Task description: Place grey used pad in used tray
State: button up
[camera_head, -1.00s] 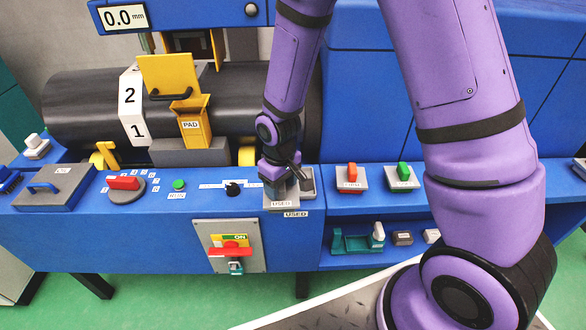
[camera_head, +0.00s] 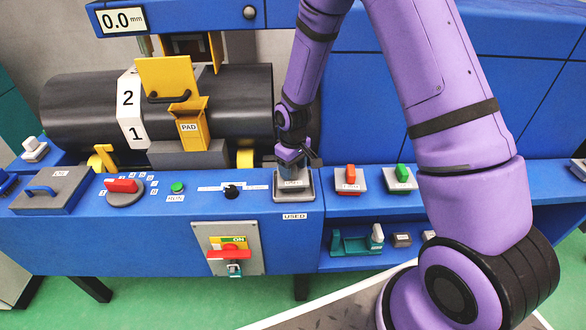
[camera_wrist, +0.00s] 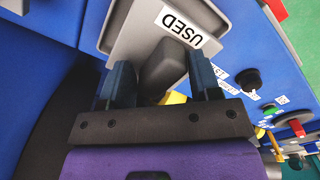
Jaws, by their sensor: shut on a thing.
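The used tray (camera_head: 308,194) is a grey tray on the blue bench ledge, with a USED label below it. It also shows in the wrist view (camera_wrist: 122,22), with USED on its wall. The grey used pad (camera_wrist: 163,66) is a rounded dark grey block between my fingers in the wrist view. My gripper (camera_head: 292,180) points down at the tray in the head view. In the wrist view my gripper (camera_wrist: 162,82) is shut on the pad, with one blue-grey finger on each side. The pad appears at or just over the tray; whether it touches the floor is hidden.
The yellow PAD holder (camera_head: 190,130) and black roller (camera_head: 80,108) stand behind to the left. A black knob (camera_head: 231,192) and green button (camera_head: 178,187) lie left of the tray. Red (camera_head: 351,175) and green (camera_head: 403,173) switches stand to its right.

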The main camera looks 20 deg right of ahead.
jog(key=shift+f, duration=0.35)
jog(key=shift+f, duration=0.1)
jog(key=o, duration=1.1)
notch_tip(320, 180, up, 12)
jog(key=shift+r, duration=0.2)
